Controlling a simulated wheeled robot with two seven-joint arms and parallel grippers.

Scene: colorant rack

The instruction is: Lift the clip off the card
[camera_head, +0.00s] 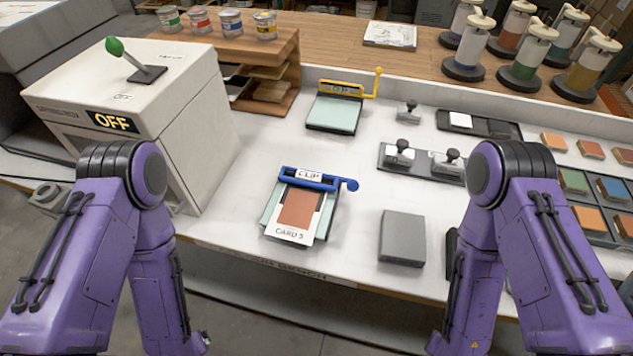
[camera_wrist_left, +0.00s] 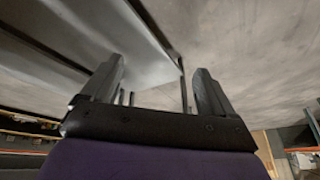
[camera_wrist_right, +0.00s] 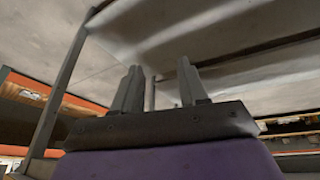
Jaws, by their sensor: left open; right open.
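The blue clip (camera_head: 320,181), with a white label reading CLIP and a round blue knob at its right end, lies across the top of the card (camera_head: 297,211). The card is white with a brown patch and the print CARD 3, and it lies on a pale board (camera_head: 328,217). My left gripper (camera_wrist_left: 155,80) is open and empty in the left wrist view, away from the clip. My right gripper (camera_wrist_right: 160,85) is open and empty in the right wrist view, also away from the clip.
A second board with a yellow clip (camera_head: 340,88) stands behind. A grey block (camera_head: 402,238) lies right of the card. A white machine (camera_head: 140,100) reading OFF stands at left. Stamps on a tray (camera_head: 425,163) and colour tiles (camera_head: 575,182) lie at right.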

